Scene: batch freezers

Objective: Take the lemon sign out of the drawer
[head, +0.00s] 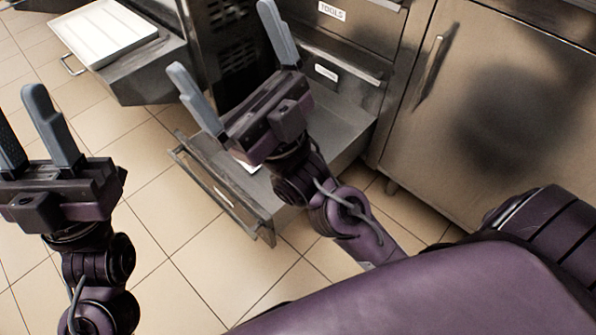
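The open drawer (225,196) juts out low from the steel cabinet, with its handle side toward the lower left. A small white patch (250,167) shows inside it beside my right gripper's body. It may be part of the lemon sign, but no lemon picture is visible. My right gripper (222,42) is above the drawer, its fingers wide apart and empty, and it hides much of the inside. My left gripper (20,105) is at the left edge over the floor, away from the drawer, with its fingers apart and nothing between them.
A steel cabinet door (490,110) stands right of the drawer. A closed drawer above carries a TOOLS label (332,11). A white tray (104,32) sits on a steel ledge at the upper left. The tiled floor (170,260) is clear.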

